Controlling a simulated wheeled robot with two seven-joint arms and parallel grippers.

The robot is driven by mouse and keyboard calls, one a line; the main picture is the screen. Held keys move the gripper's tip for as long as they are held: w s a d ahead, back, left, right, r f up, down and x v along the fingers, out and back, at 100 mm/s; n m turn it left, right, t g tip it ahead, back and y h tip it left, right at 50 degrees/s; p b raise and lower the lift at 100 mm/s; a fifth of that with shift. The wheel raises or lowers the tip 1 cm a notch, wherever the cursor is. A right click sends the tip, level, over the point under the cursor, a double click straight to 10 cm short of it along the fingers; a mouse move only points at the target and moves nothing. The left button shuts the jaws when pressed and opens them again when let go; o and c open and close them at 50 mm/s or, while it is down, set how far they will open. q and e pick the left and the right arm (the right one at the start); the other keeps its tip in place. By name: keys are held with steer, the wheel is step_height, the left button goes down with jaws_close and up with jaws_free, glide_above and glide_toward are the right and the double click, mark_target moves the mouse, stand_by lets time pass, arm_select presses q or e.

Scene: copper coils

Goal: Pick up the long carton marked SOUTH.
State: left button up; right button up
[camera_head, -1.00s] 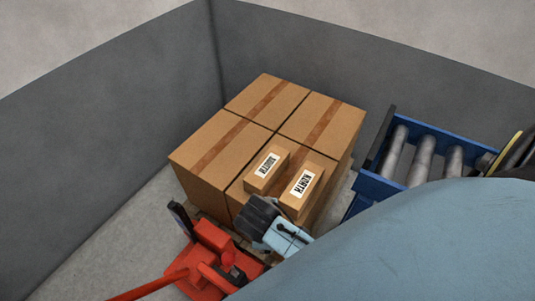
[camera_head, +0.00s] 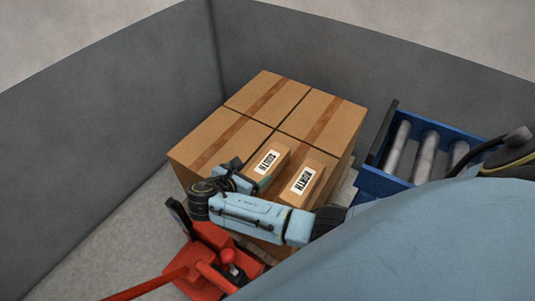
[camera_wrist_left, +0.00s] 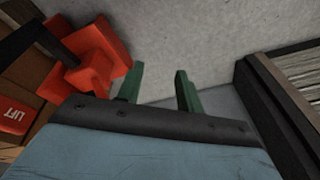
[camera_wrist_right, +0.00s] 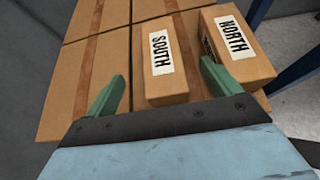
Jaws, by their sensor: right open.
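The long carton marked SOUTH (camera_head: 268,160) lies on a large brown box, beside the carton marked NORTH (camera_head: 303,182). The right wrist view shows the SOUTH carton (camera_wrist_right: 160,65) label up, with the NORTH carton (camera_wrist_right: 235,45) close on its right. My right gripper (camera_head: 248,174) is open at the SOUTH carton's near end. In its wrist view, one finger is left of the carton with a gap, the other at the gap between the cartons; contact cannot be told. My left gripper (camera_wrist_left: 160,88) is open and empty over the floor, outside the head view.
Large boxes (camera_head: 215,135) stand together on a pallet. A red pallet jack (camera_head: 215,260) is in front of them. A blue roller conveyor (camera_head: 385,185) stands to the right. Grey walls (camera_head: 100,130) close off the back and left; the floor at left is clear.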

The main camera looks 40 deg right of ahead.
mark_target(267, 162)
steer(key=shift+b+x, duration=0.7)
steer(key=shift+x, duration=1.3)
steer(key=b+x, duration=0.1)
steer(key=x, duration=0.1)
steer(key=b+x, duration=0.1)
steer(key=x, duration=0.1)
steer(key=shift+f+b, duration=0.35)
steer(key=shift+f, duration=0.05)
steer(key=shift+w+d+f, duration=0.1)
steer(key=shift+d, duration=0.15)
arm_select(q)
steer(key=d+r+h, duration=0.1)
steer(key=d+r, duration=0.3)
steer(key=r, duration=0.7)
steer(key=shift+d+r+t, duration=0.15)
steer(key=shift+r+t, duration=0.05)
steer(key=shift+t, duration=0.1)
arm_select(e)
steer(key=c, duration=1.2)
steer(key=shift+c, duration=0.5)
